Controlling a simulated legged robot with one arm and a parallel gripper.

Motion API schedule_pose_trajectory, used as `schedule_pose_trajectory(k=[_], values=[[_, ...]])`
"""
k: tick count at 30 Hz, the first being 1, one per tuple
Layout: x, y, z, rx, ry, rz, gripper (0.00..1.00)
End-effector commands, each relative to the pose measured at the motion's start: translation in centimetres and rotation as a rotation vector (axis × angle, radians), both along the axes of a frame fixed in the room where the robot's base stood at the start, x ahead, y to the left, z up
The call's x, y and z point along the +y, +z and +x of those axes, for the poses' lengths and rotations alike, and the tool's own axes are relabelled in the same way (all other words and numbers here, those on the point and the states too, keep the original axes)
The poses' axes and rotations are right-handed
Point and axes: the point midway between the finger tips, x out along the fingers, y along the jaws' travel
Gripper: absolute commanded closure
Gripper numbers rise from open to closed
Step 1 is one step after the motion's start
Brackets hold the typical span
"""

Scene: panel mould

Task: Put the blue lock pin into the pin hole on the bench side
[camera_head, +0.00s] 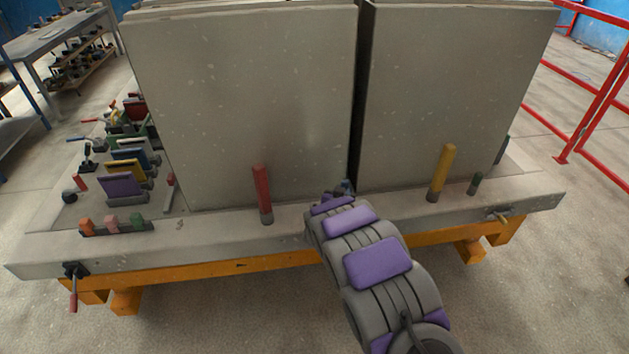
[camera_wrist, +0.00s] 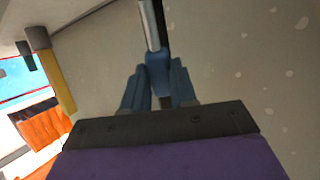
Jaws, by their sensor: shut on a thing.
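My gripper (camera_wrist: 158,88) is shut on the blue lock pin (camera_wrist: 157,68). The pin's blue grip sits between the two blue-grey fingers, and its bare metal shaft points away from the gripper, in front of the gap between the two grey panels. In the head view my gripper (camera_head: 344,188) is at the front edge of the bench (camera_head: 215,229), near the foot of that gap. My arm hides most of the pin there; only a small dark blue bit shows. I cannot make out the pin hole in either view.
A red pin (camera_head: 262,194) stands left of my gripper and a yellow pin (camera_head: 442,172) right of it, on the bench top. Two tall grey panels (camera_head: 245,100) rise close behind. Clamps and coloured blocks (camera_head: 122,187) crowd the left end. Red railings (camera_head: 590,110) stand right.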

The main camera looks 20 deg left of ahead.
Motion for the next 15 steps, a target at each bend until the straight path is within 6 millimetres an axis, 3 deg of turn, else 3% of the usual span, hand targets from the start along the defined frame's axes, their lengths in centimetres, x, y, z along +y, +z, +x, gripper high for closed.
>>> schedule_pose_trajectory(k=[1,6,9,15], values=[[2.4,0.3,-0.6,-0.057,0.001,0.005,1.0],[6.5,3.3,-1.7,-0.237,-0.042,0.021,1.0],[7.6,4.4,-2.5,-0.292,-0.06,0.024,1.0],[7.8,5.5,-3.1,-0.331,-0.078,0.029,1.0]])
